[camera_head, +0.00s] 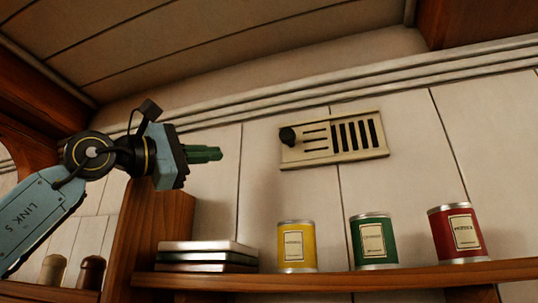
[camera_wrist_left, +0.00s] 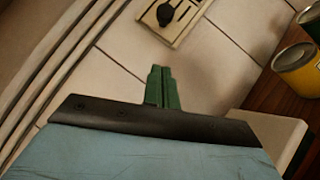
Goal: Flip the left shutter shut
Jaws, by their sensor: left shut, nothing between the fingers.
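A cream vent plate (camera_head: 372,152) is fixed on the wall, right of my left gripper. Its right part has several dark vertical slots; its left part has a few thin horizontal slits. A black knob (camera_head: 288,136) sits at its left end. In the left wrist view the vent plate (camera_wrist_left: 201,8) shows partly at the top, cut off by the frame, with the knob (camera_wrist_left: 166,14) on it. My left gripper (camera_head: 220,154) is shut and empty, its green fingers pointing right, apart from the knob. Its fingers also show in the left wrist view (camera_wrist_left: 161,70). No separate hinged shutter is clear to me.
Below the vent, a wooden shelf (camera_head: 340,282) holds a yellow tin (camera_head: 297,247), a green tin (camera_head: 373,242), a red tin (camera_head: 457,233) and stacked books (camera_head: 208,256). A wooden upright (camera_head: 150,235) stands below my left gripper. The wall between gripper and vent is clear.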

